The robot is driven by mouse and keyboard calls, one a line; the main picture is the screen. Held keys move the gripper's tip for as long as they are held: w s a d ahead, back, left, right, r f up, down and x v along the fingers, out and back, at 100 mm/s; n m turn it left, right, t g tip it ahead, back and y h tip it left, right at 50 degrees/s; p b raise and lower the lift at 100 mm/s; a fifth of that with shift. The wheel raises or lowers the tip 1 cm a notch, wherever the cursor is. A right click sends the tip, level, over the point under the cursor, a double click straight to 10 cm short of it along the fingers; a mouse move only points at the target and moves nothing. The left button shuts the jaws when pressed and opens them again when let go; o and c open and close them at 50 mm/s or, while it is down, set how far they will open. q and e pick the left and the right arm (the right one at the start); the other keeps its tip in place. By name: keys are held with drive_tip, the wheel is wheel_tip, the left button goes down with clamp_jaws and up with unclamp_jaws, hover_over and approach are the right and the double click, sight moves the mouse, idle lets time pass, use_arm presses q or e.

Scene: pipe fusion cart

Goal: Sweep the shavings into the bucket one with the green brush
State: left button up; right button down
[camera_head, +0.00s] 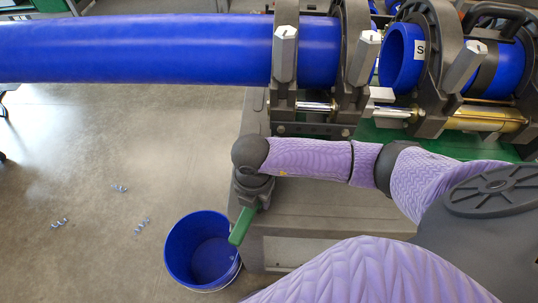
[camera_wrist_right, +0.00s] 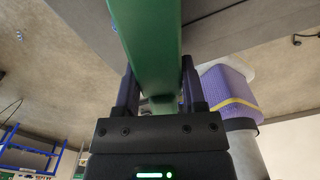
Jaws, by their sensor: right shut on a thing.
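My right gripper (camera_head: 248,203) is shut on the green brush (camera_head: 241,227); its handle slants down over the rim of the blue bucket. The brush (camera_wrist_right: 157,50) also shows between both fingers (camera_wrist_right: 157,95) in the right wrist view. Its bristles cannot be made out. The blue bucket (camera_head: 198,250) stands upright on the floor against the cart, and its visible inside looks empty. Small blue-grey shavings lie on the floor left of the bucket: one cluster (camera_head: 120,188) farther back, one (camera_head: 142,226) nearer and one (camera_head: 60,223) farther left. My left gripper is out of view.
A long blue pipe (camera_head: 150,47) runs across the top into the grey clamps (camera_head: 285,55) of the fusion machine. A shorter blue pipe (camera_head: 402,58) sits right of it. The grey cart top (camera_head: 325,205) lies under my right arm. The floor at left is mostly clear.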

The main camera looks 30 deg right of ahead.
drive_tip(key=w+a+b, duration=0.1)
drive_tip(key=w+a, duration=0.1)
drive_tip(key=a, duration=0.1)
drive_tip(key=shift+f+b, duration=0.1)
drive_tip(key=shift+b, duration=0.25)
drive_tip(key=shift+w+a+b, duration=0.95)
drive_tip(key=shift+a+b, duration=0.05)
drive_tip(key=shift+a, duration=0.25)
drive_tip(key=r+p, duration=0.3)
drive_tip(key=d+r+p, duration=0.1)
drive_tip(key=r+p, duration=0.1)
drive_tip(key=shift+s, duration=0.35)
drive_tip(key=shift+s+d+r+p, duration=0.1)
drive_tip(key=shift+d+r+p, duration=0.05)
drive_tip(key=shift+r+p, duration=0.4)
drive_tip(key=shift+f, duration=0.15)
